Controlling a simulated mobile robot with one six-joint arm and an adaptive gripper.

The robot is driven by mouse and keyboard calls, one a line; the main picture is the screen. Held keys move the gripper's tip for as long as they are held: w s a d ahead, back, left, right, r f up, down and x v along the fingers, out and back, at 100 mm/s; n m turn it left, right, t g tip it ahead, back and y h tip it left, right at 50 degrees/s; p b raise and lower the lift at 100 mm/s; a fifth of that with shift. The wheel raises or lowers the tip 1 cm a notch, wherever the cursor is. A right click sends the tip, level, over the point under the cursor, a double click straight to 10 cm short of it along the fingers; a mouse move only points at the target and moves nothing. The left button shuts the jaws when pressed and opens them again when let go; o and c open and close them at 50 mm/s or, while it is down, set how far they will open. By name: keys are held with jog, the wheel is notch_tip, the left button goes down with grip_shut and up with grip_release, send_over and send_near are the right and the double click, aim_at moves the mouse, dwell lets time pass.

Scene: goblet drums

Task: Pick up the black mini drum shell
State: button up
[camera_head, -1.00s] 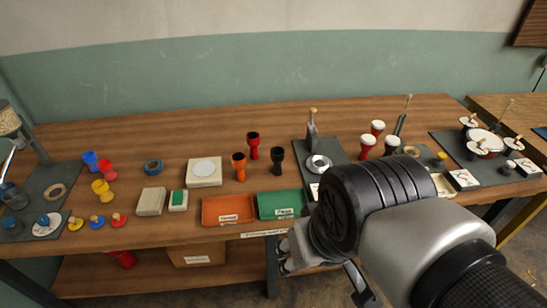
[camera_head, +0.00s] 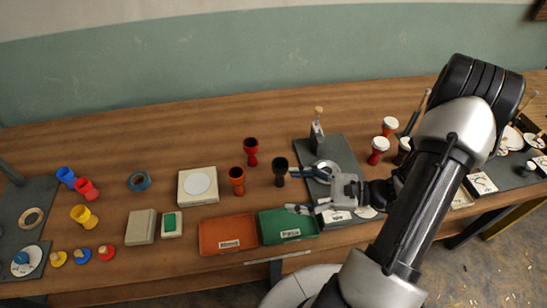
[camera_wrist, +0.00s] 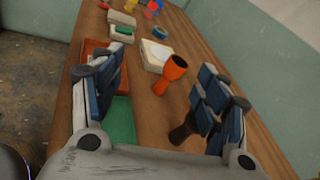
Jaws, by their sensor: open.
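The black mini drum shell (camera_head: 280,170) stands upright on the wooden table, just behind the green tray. My gripper (camera_head: 293,190) is open and empty, with its fingers pointing left in the head view. Its back finger is close to the right side of the black shell; I cannot tell whether they touch. In the wrist view the black shell (camera_wrist: 184,131) shows low and right of centre, partly hidden by the right-hand finger of my gripper (camera_wrist: 148,88). Nothing is between the fingertips.
An orange shell (camera_head: 236,180) and a red shell (camera_head: 250,151) stand to the left of the black one. The green tray (camera_head: 270,236) and orange tray (camera_head: 205,245) lie in front. A grey mat (camera_head: 345,152) with a tool stand is at right. The table behind is clear.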

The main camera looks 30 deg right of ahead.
jog(key=d+f+m+t+h, duration=0.2)
jog(key=m, duration=0.1)
jog(key=s+d+f+m+t+h, duration=0.1)
jog(key=d+f+m+t+h, duration=0.1)
jog(key=d+f+m, duration=0.1)
jog(key=d+f+m+t+h+p, duration=0.1)
jog(key=d+f+m+t+h, duration=0.1)
jog(key=d+f+m+t, duration=0.1)
jog(key=shift+s+d+f, duration=0.1)
jog(key=shift+s+d, duration=0.05)
jog(key=shift+s, duration=0.2)
jog(key=shift+w+f+m+h, duration=0.2)
jog(key=shift+w+m+h, duration=0.05)
jog(key=shift+m+h, duration=0.05)
jog(key=b, duration=0.2)
send_near(280, 166)
jog(key=w, duration=0.1)
jog(key=w+f, duration=0.1)
jog(key=w, duration=0.1)
jog(key=w+a+f, duration=0.1)
jog(key=w, duration=0.1)
jog(key=shift+f, duration=0.1)
jog(key=shift+b+x, duration=1.05)
jog(key=shift+x, duration=1.85)
jog(key=shift+c, duration=0.2)
jog(key=c, duration=1.1)
jog(key=shift+r, duration=0.3)
jog(key=shift+c, duration=0.2)
